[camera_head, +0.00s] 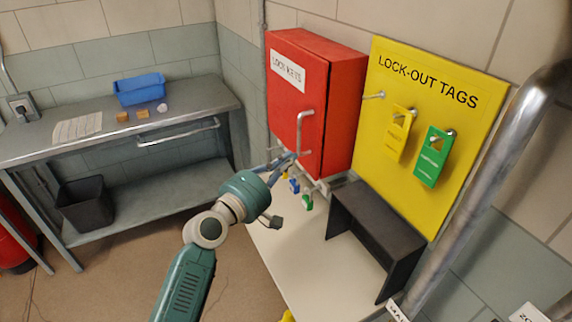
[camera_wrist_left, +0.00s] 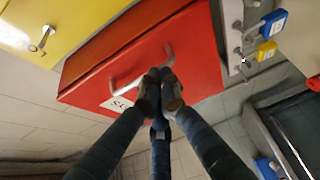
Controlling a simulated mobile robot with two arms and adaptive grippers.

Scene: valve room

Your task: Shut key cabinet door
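The red key cabinet (camera_head: 345,110) hangs on the wall, and its door (camera_head: 283,105) carries a "LOCK KEYS" label and a metal handle (camera_head: 300,130). The door looks flush with the box, with no clear gap showing. My left gripper (camera_head: 287,159) is at the door's lower part, by the handle's lower end. In the left wrist view its dark fingertips (camera_wrist_left: 162,92) are drawn together close to the handle (camera_wrist_left: 138,72), with nothing seen between them. I cannot tell whether they touch the door (camera_wrist_left: 195,70). My right gripper is not in view.
A yellow lock-out tag board (camera_head: 400,165) hangs right of the cabinet. Below are a black stand (camera_head: 372,215) and small coloured padlocks (camera_head: 307,202). A metal pipe (camera_head: 480,200) runs at the right. A workbench (camera_head: 200,98) with a blue bin (camera_head: 140,90) stands at the left.

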